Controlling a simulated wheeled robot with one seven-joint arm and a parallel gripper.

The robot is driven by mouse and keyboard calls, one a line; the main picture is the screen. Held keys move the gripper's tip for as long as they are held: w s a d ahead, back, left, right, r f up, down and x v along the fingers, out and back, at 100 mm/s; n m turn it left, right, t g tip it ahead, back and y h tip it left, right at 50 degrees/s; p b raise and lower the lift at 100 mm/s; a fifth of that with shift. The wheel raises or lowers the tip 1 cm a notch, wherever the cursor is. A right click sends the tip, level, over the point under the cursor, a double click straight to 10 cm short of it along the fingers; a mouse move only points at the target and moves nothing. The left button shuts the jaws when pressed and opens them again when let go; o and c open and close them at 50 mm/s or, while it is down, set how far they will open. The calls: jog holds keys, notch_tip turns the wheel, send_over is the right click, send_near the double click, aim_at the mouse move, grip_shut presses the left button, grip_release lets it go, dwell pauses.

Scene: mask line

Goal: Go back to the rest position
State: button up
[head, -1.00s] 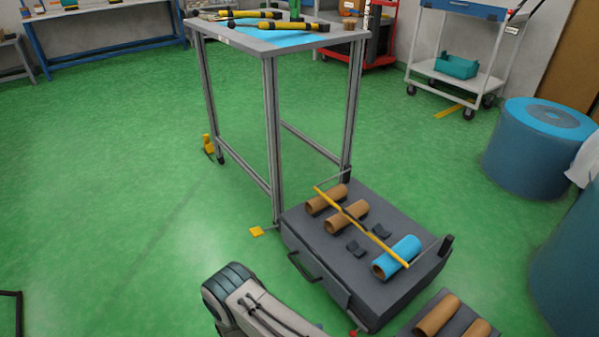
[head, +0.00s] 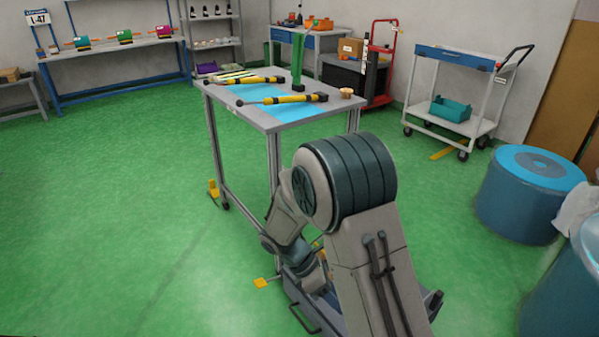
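My arm stands folded in the lower middle of the head view, its large elbow joint in front of the right side of the grey table (head: 213,89). My gripper is not visible; the arm's far end runs down behind its own links towards the dark low case (head: 303,318). That case is mostly hidden by my arm, and the rolls on its top cannot be made out. I cannot see whether the gripper holds anything.
The table carries yellow-black tools (head: 296,98) and a green upright item (head: 298,62). A blue barrel (head: 528,200) and a white trolley (head: 440,112) stand to the right. A red hand truck (head: 385,60) stands behind. Green floor at left is clear.

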jog(key=s+d+r+m+t+y+p, duration=0.2)
jog(key=s+r+m+p, duration=0.2)
jog(key=r, duration=0.7)
jog(key=s+d+r+m+t+y+p, duration=0.2)
jog(key=r+m+p, duration=0.5)
jog(key=r, duration=0.5)
jog(key=s+d+r+m+t+y+p, duration=0.2)
jog(key=s+r+m+p, duration=0.3)
jog(key=r+m, duration=0.4)
notch_tip(320, 180, up, 3)
jog(key=shift+s+d+r+y, duration=0.2)
jog(key=shift+s+d+y, duration=0.1)
jog(key=shift+s+y, duration=0.55)
